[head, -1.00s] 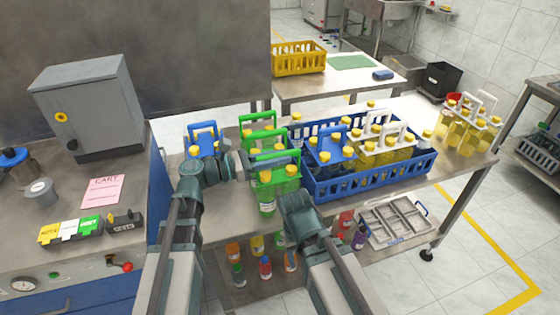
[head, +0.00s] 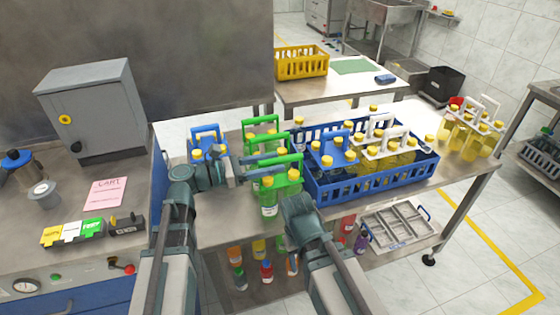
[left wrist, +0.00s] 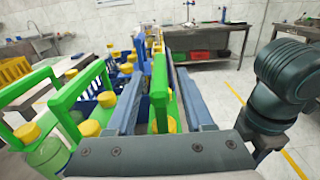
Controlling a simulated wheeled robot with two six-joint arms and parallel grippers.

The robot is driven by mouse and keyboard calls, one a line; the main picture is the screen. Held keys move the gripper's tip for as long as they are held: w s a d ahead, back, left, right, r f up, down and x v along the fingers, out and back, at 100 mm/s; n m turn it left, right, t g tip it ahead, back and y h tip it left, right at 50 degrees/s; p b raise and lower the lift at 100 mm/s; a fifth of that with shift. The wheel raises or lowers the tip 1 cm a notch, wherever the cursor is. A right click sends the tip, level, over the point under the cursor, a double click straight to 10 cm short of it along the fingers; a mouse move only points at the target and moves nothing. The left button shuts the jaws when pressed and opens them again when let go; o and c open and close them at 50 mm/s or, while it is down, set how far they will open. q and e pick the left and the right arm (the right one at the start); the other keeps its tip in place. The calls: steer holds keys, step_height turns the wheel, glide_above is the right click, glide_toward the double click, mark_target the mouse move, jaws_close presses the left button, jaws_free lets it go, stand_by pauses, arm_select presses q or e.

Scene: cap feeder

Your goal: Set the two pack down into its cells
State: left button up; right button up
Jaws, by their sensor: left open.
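A green-handled pack (head: 269,198) with yellow-capped green bottles stands on the table, left of the blue crate (head: 375,186). Two of its caps show in the head view. I cannot tell for sure that it is the two pack. My left gripper (head: 262,170) is open at its handle. In the left wrist view the fingers (left wrist: 160,78) lie on either side of a green handle bar (left wrist: 159,95), with gaps visible. The crate holds a blue-handled pack (head: 333,146) and white-handled packs (head: 390,145); its cells are mostly hidden. My right arm reaches in front of the crate; its fingertips are not visible.
Another green carrier (head: 263,126) and a blue carrier (head: 208,142) stand behind and left. A white-handled pack (head: 473,128) is at the table's right end. A grey divided tray (head: 402,225) and several bottles sit on the lower shelf.

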arm_select(q)
steer(key=v, duration=0.9)
steer(key=shift+a, duration=0.1)
